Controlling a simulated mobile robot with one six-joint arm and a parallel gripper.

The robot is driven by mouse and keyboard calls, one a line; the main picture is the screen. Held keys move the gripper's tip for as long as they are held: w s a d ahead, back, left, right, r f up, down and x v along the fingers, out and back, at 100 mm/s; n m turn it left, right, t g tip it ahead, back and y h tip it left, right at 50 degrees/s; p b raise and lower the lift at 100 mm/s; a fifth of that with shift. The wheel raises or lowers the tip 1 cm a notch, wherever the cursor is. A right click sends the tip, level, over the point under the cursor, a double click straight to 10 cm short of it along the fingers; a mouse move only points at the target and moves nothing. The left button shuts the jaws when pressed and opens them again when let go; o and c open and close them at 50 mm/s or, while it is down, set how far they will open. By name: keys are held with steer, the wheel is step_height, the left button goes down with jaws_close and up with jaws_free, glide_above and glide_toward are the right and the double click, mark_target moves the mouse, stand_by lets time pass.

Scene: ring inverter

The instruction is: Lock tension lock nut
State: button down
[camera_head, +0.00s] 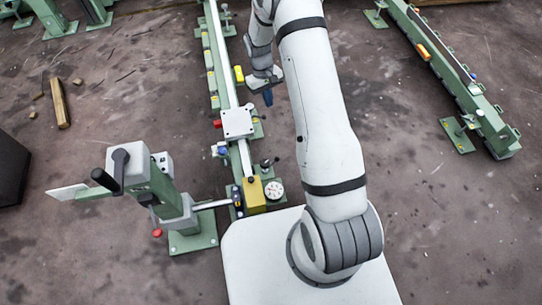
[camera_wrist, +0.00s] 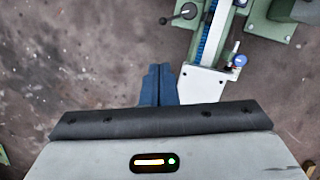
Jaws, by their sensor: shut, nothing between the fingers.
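My gripper (camera_head: 267,97) hangs over the floor just right of the green rail machine (camera_head: 218,62). Its two blue fingers are together and empty, as the wrist view (camera_wrist: 159,72) also shows. A white plate (camera_head: 237,122) sits across the rail, below and left of my gripper in the head view. I cannot tell which part is the tension lock nut.
A yellow block (camera_head: 254,195) and a round dial (camera_head: 274,190) are at the rail's near end. A green post with a black-handled crank (camera_head: 118,170) stands left. Another green rail (camera_head: 455,85) is at right.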

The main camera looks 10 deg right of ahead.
steer(key=g+b, duration=0.1)
steer(key=b, duration=0.3)
glide_toward(273, 163)
steer(key=w+r, duration=0.3)
steer(key=w, duration=0.2)
steer(key=shift+s+d+f+n, duration=0.2)
steer(key=shift+d+n, duration=0.1)
steer(key=shift+n, duration=0.1)
steer(key=b+x, duration=0.3)
steer(key=x, duration=0.7)
steer(key=shift+d, duration=0.15)
steer(key=shift+s+r, duration=0.1)
